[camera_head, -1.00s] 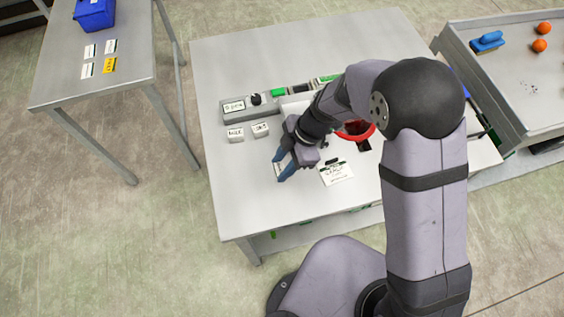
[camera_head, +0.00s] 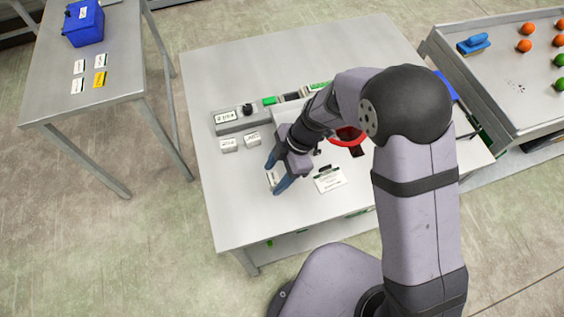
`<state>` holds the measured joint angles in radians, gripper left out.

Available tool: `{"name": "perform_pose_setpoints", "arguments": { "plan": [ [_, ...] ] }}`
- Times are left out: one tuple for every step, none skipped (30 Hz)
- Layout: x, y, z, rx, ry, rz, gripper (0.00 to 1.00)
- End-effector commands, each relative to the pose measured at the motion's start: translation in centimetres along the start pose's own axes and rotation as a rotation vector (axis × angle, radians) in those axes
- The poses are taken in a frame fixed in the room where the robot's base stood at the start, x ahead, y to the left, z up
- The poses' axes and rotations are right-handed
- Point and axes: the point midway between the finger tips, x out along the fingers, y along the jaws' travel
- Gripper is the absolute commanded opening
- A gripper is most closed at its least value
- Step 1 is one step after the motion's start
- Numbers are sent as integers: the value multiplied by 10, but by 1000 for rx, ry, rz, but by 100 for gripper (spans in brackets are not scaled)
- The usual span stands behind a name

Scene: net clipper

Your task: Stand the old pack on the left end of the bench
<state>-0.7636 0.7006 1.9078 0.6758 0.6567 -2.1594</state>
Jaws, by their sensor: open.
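Two small whitish labelled blocks, a left one (camera_head: 228,145) and a right one (camera_head: 252,139), stand side by side on the left part of the grey bench (camera_head: 235,205). My gripper (camera_head: 273,180) is low over the bench, to the right of and nearer than these blocks. Its blue fingers are open, and a small pale labelled item (camera_head: 272,178) shows between the fingertips. I cannot tell whether the fingers touch it. The labels are too small to read, so I cannot tell which thing is the old pack.
A grey box with a black knob (camera_head: 234,119) stands behind the blocks. A white card (camera_head: 329,180) lies right of my gripper. A red ring (camera_head: 347,136) is partly hidden by my arm. A side table (camera_head: 50,95) holds a blue bin (camera_head: 84,25). The bench's front left is clear.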

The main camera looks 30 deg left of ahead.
Motion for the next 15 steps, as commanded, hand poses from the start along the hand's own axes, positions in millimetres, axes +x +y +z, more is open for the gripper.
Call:
{"name": "perform_pose_setpoints", "arguments": {
  "plan": [
    [-3, 0, -1, 0, 0, 0, 54],
    [-4, 0, -1, 0, 0, 1, 54],
    [-7, 1, 0, -1, 1, 3, 54],
    [-10, 1, 0, -2, 1, 3, 54],
    [-14, 2, 0, -2, 1, 5, 54],
    [-19, 2, 0, -1, 1, 5, 54],
    [-24, 2, 0, -2, 1, 5, 54],
    [-28, 2, 0, -2, 0, 6, 54],
    [-35, 2, 0, -1, 0, 6, 54],
    [-40, 2, 0, -2, 0, 7, 54],
    [-46, 2, 0, -2, 2, 7, 54],
    [-54, 2, 0, -1, 1, 7, 54],
    [-60, 2, 0, -2, 0, 7, 54],
    [-65, 1, 0, -2, 0, 6, 54],
    [-72, 2, 0, -2, 1, 7, 54]
  ]
}}
